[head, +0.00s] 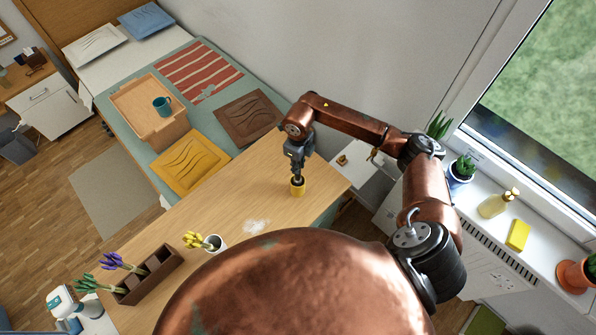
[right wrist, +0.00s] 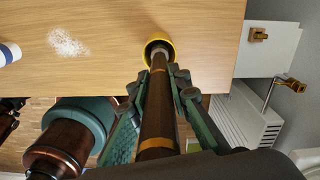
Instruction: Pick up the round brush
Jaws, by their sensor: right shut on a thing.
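The round brush shows in the right wrist view as a long brown handle (right wrist: 158,115) with a lighter band. Its far end goes into a yellow cup (right wrist: 157,45), so the brush head is hidden. In the head view the yellow cup (head: 297,187) stands near the table's right end. My right gripper (head: 297,172) is directly above the cup, pointing down. In the right wrist view my right gripper (right wrist: 159,88) has its fingers on both sides of the handle, shut on it. My left gripper is not in view.
The wooden table (head: 222,200) is clear around the cup, apart from a white powder patch (head: 257,226). The window sill (head: 480,185) is at the right.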

